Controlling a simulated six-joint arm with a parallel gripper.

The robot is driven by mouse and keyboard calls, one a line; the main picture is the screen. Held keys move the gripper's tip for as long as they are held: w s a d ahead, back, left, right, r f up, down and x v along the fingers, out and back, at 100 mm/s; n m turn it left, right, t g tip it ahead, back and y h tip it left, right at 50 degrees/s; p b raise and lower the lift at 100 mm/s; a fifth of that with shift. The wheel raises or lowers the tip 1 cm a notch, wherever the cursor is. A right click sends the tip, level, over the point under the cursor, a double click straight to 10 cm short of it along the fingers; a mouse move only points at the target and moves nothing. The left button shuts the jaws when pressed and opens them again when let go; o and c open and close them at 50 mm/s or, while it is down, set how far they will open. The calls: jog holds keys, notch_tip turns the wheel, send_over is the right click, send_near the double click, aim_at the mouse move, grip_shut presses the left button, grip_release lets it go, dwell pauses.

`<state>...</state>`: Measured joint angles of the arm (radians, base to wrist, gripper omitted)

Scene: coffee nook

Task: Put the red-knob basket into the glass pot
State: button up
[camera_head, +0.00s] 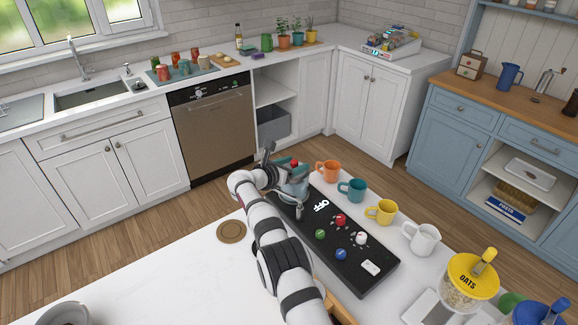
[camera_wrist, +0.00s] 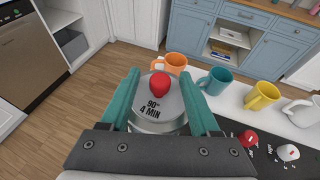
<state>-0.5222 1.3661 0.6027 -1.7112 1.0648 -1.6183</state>
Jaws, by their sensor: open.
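The red-knob basket shows in the wrist view as a round grey lid (camera_wrist: 174,108) marked "90° 4 MIN" with a red knob (camera_wrist: 160,84) on top. The knob also shows in the head view (camera_head: 295,163). My gripper (camera_wrist: 160,75) is open, with a teal finger on each side of the knob and lid; contact cannot be told. In the head view my gripper (camera_head: 288,178) is over the far end of the black panel. A pale glassy body (camera_head: 297,190) shows beneath it, mostly hidden. I cannot tell whether this is the glass pot or the basket's own body.
The black panel (camera_head: 376,283) reads "OFF" and carries red, green, blue and white knobs. Orange (camera_head: 327,171), teal (camera_head: 352,189), yellow (camera_head: 380,211) and white (camera_head: 421,238) mugs line its right side. A brown coaster (camera_head: 231,231) lies left. The white counter at left front is mostly clear.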

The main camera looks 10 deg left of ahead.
jog(key=v, duration=1.5)
jog(key=shift+s+a+r, duration=0.15)
jog(key=shift+s+a, duration=0.05)
jog(key=shift+s, duration=0.05)
jog(key=s+d+r+m+g, duration=0.25)
jog(key=s+d+m, duration=0.2)
jog(key=d, duration=0.25)
jog(key=s+d+r+m+g+h, duration=0.1)
jog(key=s+d+m+g, duration=0.25)
jog(key=d+m, duration=0.35)
jog(key=s+d+r+m+g, duration=0.2)
jog(key=s+d+m, duration=0.25)
jog(key=d, duration=0.35)
jog(key=s+f+m+g+y, duration=0.2)
jog(key=s+m+y, duration=0.7)
jog(key=s+m, duration=1.1)
jog(key=s+g, duration=0.2)
jog(key=s, duration=0.7)
jog(key=shift+s+f+g, duration=0.2)
jog(key=shift+s+g, duration=0.2)
